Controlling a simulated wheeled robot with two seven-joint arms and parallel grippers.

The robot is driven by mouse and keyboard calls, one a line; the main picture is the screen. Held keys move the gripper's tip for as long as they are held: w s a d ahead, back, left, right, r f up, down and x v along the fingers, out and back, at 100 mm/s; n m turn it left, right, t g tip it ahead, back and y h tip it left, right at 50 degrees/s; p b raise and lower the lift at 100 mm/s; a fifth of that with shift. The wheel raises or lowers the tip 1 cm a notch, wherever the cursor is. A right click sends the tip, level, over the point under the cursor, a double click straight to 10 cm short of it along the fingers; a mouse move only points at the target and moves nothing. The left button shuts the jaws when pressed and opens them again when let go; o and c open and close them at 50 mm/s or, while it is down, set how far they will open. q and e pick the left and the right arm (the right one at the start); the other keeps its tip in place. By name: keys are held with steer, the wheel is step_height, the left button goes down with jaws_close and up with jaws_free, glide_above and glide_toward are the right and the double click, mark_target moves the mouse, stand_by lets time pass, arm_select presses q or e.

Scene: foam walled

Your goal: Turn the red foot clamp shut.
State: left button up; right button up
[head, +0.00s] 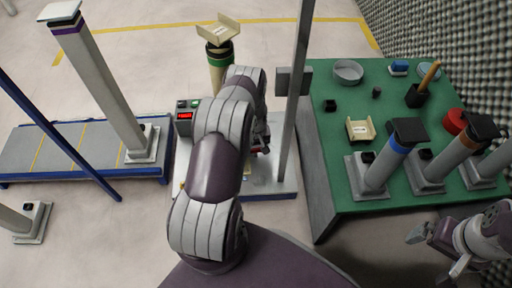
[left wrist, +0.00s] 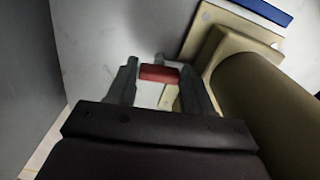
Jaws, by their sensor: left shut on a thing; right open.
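In the left wrist view the red foot clamp (left wrist: 158,74) is a short red bar between the fingertips of my left gripper (left wrist: 160,82), which is shut on it. A thick tan post (left wrist: 270,95) on a tan foot stands just right of the fingers. In the head view my left arm covers most of the clamp area, so the clamp's angle cannot be told there. The tan post (head: 218,75) with a green band and a tray-like top rises behind the arm. My right gripper (head: 438,250) is open and empty at the lower right, beside the green table.
A grey upright pole (head: 295,100) stands close right of my left arm. The green table (head: 330,165) holds posts, a red round part and small items. A box with a red display (head: 184,117) and a blue-framed conveyor (head: 60,150) are left.

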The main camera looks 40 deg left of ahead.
arm_select(q)
steer(key=o, duration=1)
steer(key=shift+o, duration=0.2)
